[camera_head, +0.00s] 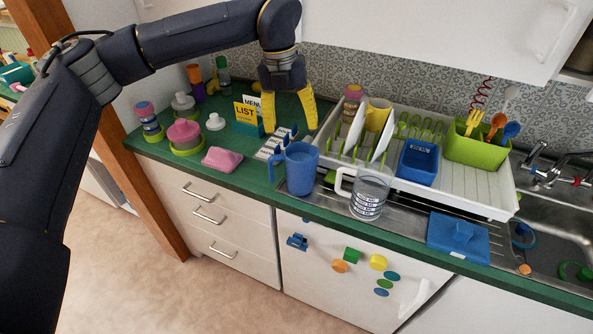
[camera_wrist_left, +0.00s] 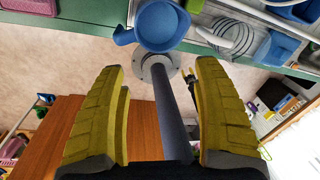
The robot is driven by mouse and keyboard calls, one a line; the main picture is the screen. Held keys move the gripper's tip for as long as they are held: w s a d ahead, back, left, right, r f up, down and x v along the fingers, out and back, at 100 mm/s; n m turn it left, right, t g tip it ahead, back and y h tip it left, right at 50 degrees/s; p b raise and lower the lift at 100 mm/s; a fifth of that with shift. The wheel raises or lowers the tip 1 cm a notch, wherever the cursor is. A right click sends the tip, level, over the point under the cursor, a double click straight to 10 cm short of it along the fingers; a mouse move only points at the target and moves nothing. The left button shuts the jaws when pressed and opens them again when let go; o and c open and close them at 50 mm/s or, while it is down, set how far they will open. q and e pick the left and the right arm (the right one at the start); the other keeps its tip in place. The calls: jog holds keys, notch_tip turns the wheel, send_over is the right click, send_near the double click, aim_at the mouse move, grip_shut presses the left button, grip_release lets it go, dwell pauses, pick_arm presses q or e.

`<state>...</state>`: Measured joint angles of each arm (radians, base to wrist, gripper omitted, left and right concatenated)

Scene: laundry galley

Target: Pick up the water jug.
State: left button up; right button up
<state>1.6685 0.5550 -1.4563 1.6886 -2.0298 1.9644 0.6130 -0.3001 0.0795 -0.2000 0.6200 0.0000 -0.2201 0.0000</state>
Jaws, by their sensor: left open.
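A blue jug (camera_head: 301,168) with a handle on its left stands upright on the counter edge, beside the metal drainer. A clear measuring jug (camera_head: 369,192) with printed marks and a handle stands to its right; I cannot tell which of the two is the water jug. My left gripper (camera_head: 290,112) has yellow fingers pointing down, spread apart and empty, above and behind the blue jug. In the left wrist view the blue jug (camera_wrist_left: 163,25) lies beyond the open fingers (camera_wrist_left: 161,72), and the clear jug (camera_wrist_left: 232,38) is to its right. My right gripper is out of view.
A white dish rack (camera_head: 470,187) with plates, a yellow mug and a blue tub stands right of the gripper. Cards (camera_head: 247,114) stand close left of the fingers. White cupboards hang overhead.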

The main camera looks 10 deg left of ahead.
pick_arm(q)
notch_tip(320, 180, up, 3)
jog(key=n+y, duration=0.1)
jog(key=n, duration=0.1)
send_over(276, 156)
jog(key=shift+y, duration=0.3)
notch_tip(276, 156, down, 17)
dwell(0.4)
jog(key=c, duration=1.4)
grip_shut()
